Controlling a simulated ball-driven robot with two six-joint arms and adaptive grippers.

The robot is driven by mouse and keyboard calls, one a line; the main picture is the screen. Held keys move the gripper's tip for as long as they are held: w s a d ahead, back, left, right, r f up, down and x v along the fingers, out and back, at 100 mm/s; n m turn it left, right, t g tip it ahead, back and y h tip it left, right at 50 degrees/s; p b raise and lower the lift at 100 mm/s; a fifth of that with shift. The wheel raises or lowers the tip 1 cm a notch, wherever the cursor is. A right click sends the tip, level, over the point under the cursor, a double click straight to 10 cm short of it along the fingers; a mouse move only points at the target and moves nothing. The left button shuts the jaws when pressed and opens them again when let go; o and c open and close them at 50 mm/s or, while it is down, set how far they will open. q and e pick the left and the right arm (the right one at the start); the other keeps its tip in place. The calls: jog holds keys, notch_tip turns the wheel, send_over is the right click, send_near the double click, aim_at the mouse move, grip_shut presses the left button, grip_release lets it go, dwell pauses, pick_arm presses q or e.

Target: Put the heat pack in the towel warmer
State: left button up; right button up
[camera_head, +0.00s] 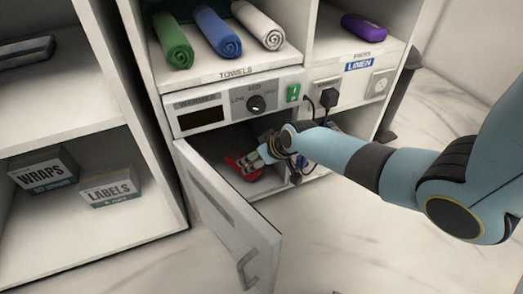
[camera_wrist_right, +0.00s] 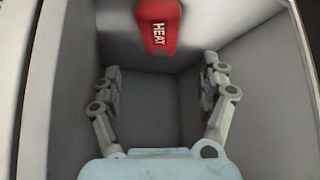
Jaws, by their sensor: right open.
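The red heat pack (camera_head: 249,175), marked HEAT, is inside the towel warmer (camera_head: 187,103), partly hidden by my right gripper (camera_head: 249,162) in the head view. The warmer's door (camera_head: 228,216) stands open. My right gripper reaches into the compartment. In the right wrist view my right gripper (camera_wrist_right: 163,75) has its fingers spread wide with nothing between them. The heat pack (camera_wrist_right: 160,28) shows beyond the fingertips, apart from them in that view. My left gripper is not in view.
The open door with its handle (camera_head: 246,270) juts out to the left of my right arm. Rolled towels (camera_head: 216,34) lie on the shelf above. A plug and cable (camera_head: 327,98) are right of the warmer. Boxes (camera_head: 110,188) stand on the left shelf.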

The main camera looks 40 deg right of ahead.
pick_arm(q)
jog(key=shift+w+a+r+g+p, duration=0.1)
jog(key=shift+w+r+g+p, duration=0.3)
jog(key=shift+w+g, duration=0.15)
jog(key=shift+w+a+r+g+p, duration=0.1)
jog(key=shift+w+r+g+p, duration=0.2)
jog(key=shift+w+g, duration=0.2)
pick_arm(e)
jog(key=v, duration=0.3)
jog(key=s+a+r, duration=0.2)
jog(key=s+a, duration=0.1)
jog(key=s, duration=0.5)
jog(key=s+a+r, duration=0.1)
jog(key=s+a, duration=0.1)
jog(key=s, duration=0.6)
jog(key=s+a+r+t, duration=0.1)
jog(key=s+a+r, duration=0.1)
jog(key=s+r, duration=0.8)
jog(key=shift+s+a+r+m+t+h, duration=0.3)
jog(key=shift+s+r+t+h, duration=0.1)
jog(key=shift+r, duration=0.55)
